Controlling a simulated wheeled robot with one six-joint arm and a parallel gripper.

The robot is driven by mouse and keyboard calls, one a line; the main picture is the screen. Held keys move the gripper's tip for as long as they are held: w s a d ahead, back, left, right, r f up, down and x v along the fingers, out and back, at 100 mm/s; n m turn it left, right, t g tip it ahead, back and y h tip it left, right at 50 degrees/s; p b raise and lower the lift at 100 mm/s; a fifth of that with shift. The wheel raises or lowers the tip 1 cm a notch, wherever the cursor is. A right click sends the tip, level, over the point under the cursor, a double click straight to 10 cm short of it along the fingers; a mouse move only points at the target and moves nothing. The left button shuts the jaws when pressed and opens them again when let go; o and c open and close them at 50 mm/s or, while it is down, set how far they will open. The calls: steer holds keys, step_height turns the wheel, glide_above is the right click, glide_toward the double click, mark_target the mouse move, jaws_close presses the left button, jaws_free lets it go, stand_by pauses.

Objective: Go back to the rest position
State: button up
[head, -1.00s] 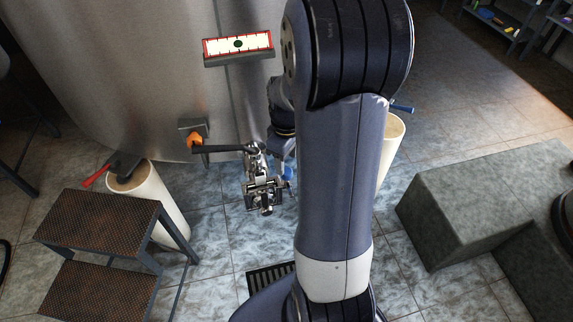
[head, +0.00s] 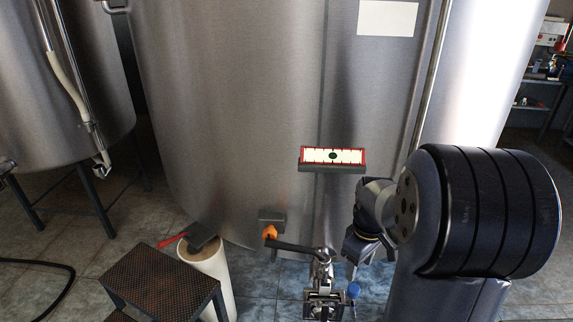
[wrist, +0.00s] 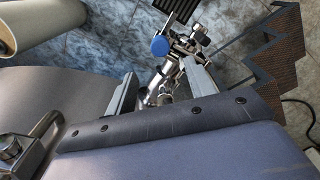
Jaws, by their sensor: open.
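My gripper (wrist: 162,78) is open in the wrist view, its two fingers apart with nothing held between them. A metal outlet valve with a blue knob (wrist: 159,46) shows beyond and between the fingers. In the head view my gripper (head: 360,250) hangs just right of the valve (head: 322,285), partly hidden by my arm. The valve's black lever (head: 292,247) points left, its end close to an orange piece (head: 270,232) on a bracket on the tank. I cannot tell whether a finger touches the valve.
The large steel tank (head: 240,120) fills the back, with a red-framed gauge panel (head: 333,158) on a ledge. A second tank (head: 65,90) and a dark hose lie farther left.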

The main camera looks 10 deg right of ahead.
mark_target(354, 288)
step_height(354, 288, down, 9)
steer(key=shift+f+b, duration=0.1)
steer(key=shift+b, duration=0.45)
